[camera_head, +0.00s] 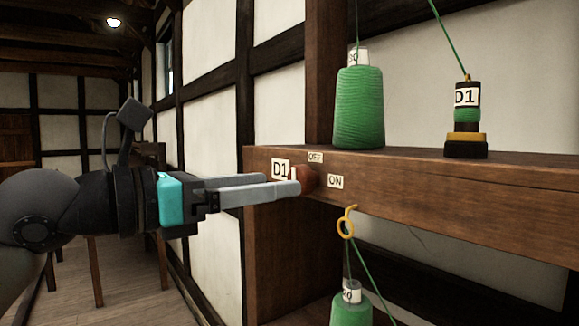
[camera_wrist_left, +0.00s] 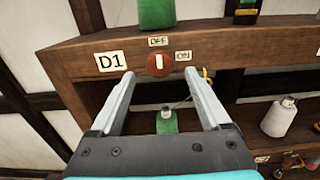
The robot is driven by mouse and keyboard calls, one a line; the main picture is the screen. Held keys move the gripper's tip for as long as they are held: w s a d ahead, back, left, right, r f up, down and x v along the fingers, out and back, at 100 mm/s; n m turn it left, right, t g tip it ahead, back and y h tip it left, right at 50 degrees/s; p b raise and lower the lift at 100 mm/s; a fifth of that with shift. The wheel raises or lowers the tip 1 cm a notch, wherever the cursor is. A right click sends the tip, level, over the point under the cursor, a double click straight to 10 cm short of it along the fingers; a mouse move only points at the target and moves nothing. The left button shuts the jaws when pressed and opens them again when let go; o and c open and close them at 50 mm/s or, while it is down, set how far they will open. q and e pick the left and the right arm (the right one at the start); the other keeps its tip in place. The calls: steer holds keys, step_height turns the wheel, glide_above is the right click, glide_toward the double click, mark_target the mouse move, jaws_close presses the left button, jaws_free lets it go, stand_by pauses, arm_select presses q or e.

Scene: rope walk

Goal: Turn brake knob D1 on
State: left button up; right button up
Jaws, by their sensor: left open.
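Brake knob D1 (camera_head: 308,177) is a round, red-brown knob on the front edge of the wooden shelf. In the left wrist view the knob (camera_wrist_left: 152,68) shows a white mark standing upright, towards the OFF label (camera_wrist_left: 158,41). The ON label (camera_wrist_left: 183,56) is to its right and the D1 label (camera_wrist_left: 110,62) to its left. My left gripper (camera_head: 282,182) is open in front of the knob, its fingertips at either side of it. Whether they touch it is unclear. In the head view the fingers hide part of the knob. My right gripper is not in view.
A green thread spool (camera_head: 360,108) and a smaller D1 spool (camera_head: 467,118) stand on the shelf (camera_head: 440,190). A yellow hook (camera_head: 347,222) with green thread hangs below the ledge. A white spool (camera_wrist_left: 280,117) stands lower right in the wrist view.

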mark_target(305, 180)
arm_select(q)
steer(key=p+x, duration=0.1)
steer(key=x, duration=0.3)
steer(key=shift+w+d, duration=0.1)
steer(key=shift+d, duration=0.15)
jaws_close()
stand_by(0.5)
